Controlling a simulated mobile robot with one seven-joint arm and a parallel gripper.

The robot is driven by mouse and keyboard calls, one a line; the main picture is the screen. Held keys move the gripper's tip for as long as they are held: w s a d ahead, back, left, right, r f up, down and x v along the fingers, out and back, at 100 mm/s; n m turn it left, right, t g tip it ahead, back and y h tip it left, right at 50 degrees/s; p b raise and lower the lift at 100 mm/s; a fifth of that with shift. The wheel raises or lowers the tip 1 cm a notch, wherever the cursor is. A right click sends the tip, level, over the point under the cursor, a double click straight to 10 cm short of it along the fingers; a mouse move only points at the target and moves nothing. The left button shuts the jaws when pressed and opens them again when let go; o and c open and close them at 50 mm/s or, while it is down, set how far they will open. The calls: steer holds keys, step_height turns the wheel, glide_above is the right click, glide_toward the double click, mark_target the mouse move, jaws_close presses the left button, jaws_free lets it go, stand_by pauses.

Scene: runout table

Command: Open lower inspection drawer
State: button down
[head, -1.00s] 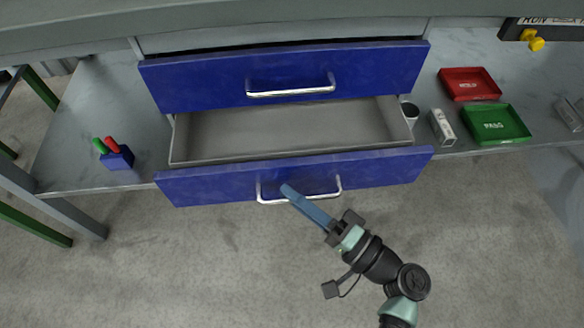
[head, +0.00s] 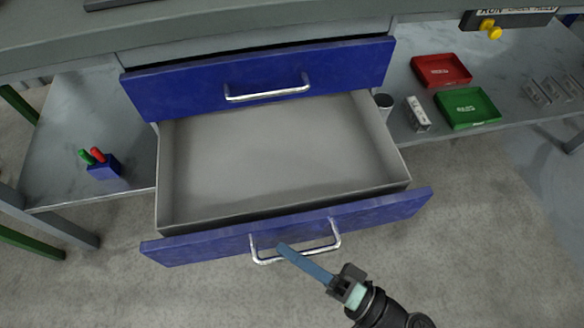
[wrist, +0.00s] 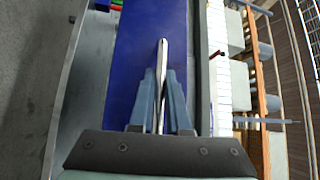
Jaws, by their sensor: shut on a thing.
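The lower drawer stands far out, and its grey interior (head: 270,155) looks empty. Its blue front (head: 375,217) carries a silver bar handle (head: 334,236). My gripper (head: 281,247) is at this handle in the head view. In the wrist view my gripper (wrist: 160,100) has its two blue-grey fingers on either side of the silver handle (wrist: 163,50), shut on it. The blue drawer front (wrist: 135,60) lies behind the fingers there. The upper blue drawer (head: 190,90), with its own silver handle (head: 267,93), stands slightly out above.
A red tray (head: 441,70), a green tray (head: 468,108), a dark cup (head: 383,102) and a small white box (head: 417,114) sit on the shelf at right. A blue holder with pens (head: 104,167) stands at left. Floor in front is clear.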

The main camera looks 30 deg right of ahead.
steer(key=c, duration=0.9)
jaws_free()
steer(key=v, duration=1.3)
steer(key=shift+r+p, duration=0.1)
steer(key=shift+p, duration=0.2)
